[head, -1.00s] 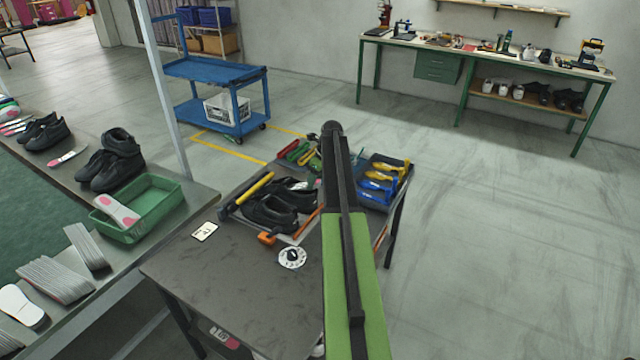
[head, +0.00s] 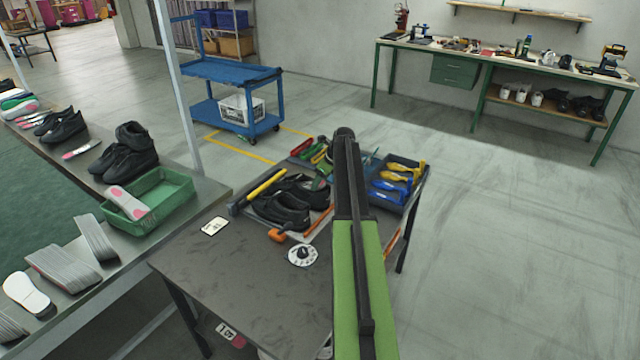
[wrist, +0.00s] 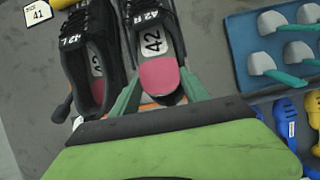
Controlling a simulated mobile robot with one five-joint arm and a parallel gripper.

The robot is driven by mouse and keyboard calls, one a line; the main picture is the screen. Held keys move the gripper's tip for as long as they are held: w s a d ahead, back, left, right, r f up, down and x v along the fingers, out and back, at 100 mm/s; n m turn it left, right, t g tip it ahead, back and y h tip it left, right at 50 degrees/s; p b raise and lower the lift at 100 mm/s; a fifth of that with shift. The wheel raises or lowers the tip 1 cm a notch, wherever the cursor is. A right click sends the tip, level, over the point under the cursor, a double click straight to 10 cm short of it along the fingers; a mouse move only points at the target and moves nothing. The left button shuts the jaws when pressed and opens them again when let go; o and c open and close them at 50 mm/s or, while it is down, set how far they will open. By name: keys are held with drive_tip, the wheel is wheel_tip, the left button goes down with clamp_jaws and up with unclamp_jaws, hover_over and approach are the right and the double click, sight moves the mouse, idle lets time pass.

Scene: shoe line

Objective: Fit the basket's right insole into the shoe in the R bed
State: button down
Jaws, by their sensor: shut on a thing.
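Two black shoes (head: 282,208) lie side by side in a tray on the dark table, partly behind my arm. In the wrist view the right shoe (wrist: 178,38) has an R tag and the left shoe (wrist: 72,55) has an L tag. The insole (wrist: 153,45), white marked 42 with a pink heel, lies lengthwise in the right shoe's opening. My gripper (wrist: 159,78) is shut on its pink heel end, one green finger on each side. How deep its front sits is hidden. The green basket (head: 170,190) holds another insole (head: 128,203), white and pink.
A white card (head: 214,226) lies on bare tabletop, front left. The bench at left carries more shoes and insoles.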

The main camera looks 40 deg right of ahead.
drive_tip(key=shift+c, duration=2.3)
unclamp_jaws()
drive_tip(key=shift+r+p, duration=1.55)
drive_tip(key=shift+p, duration=0.05)
wheel_tip(320, 180, up, 7)
drive_tip(key=p, duration=0.7)
